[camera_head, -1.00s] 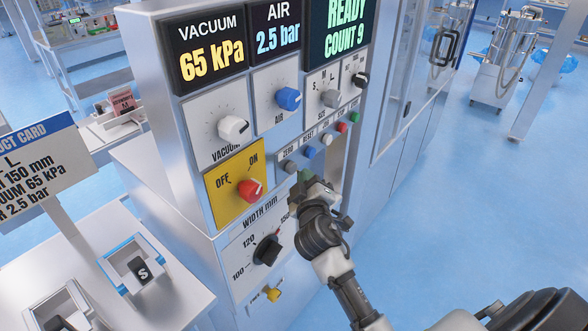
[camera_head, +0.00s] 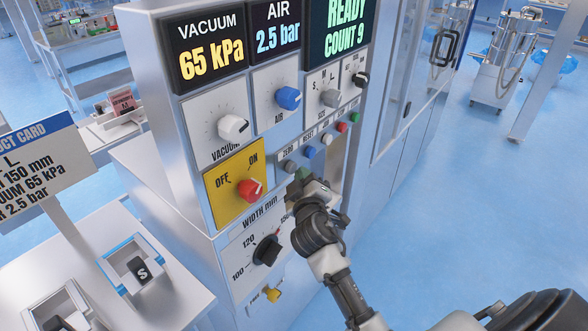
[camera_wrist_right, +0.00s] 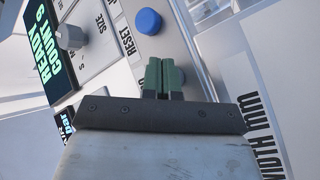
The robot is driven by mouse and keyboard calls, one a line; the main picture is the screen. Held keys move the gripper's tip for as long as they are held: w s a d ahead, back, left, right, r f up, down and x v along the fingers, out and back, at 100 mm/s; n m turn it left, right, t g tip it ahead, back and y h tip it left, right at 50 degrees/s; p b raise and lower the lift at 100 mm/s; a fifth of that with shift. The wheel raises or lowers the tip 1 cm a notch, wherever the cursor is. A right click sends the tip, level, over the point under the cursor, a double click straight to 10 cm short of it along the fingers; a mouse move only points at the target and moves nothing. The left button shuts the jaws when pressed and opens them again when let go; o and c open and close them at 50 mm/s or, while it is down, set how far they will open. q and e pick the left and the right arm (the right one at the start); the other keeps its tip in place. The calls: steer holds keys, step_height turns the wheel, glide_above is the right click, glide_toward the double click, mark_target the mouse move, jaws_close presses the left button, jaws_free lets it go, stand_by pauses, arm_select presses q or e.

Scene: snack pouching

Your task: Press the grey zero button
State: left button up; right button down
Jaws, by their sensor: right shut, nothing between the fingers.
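The grey zero button (camera_head: 290,167) is at the left end of the button row on the machine's front panel, under the label ZERO. My right gripper (camera_head: 301,175) is shut and empty, its green fingertips just below and right of the button in the head view. In the right wrist view the shut fingertips (camera_wrist_right: 162,72) lie over the panel, and a grey edge that looks like the button (camera_wrist_right: 180,76) shows beside them, mostly hidden. I cannot tell whether they touch it. My left gripper is not in view.
The blue reset button (camera_head: 309,152) sits close beside, with white, red and green buttons further along. The red OFF/ON knob (camera_head: 250,190) is to the left, and the black width knob (camera_head: 267,250) is below. The display (camera_head: 338,30) reads READY, COUNT 9.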

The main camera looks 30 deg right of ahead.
steer(key=shift+w+a, duration=0.1)
steer(key=shift+w, duration=0.15)
stand_by(0.3)
steer(key=shift+s, duration=0.15)
steer(key=shift+s+d, duration=0.25)
steer(key=shift+s, duration=0.3)
steer(key=shift+s+d+p, duration=0.2)
steer(key=shift+s+d, duration=0.2)
steer(key=shift+s, duration=0.5)
steer(key=shift+s+d+p, duration=0.25)
steer(key=shift+s+d, duration=0.1)
steer(key=shift+s, duration=0.6)
steer(key=shift+s+d+p, duration=0.2)
steer(key=shift+s+d, duration=0.2)
steer(key=shift+s, duration=0.5)
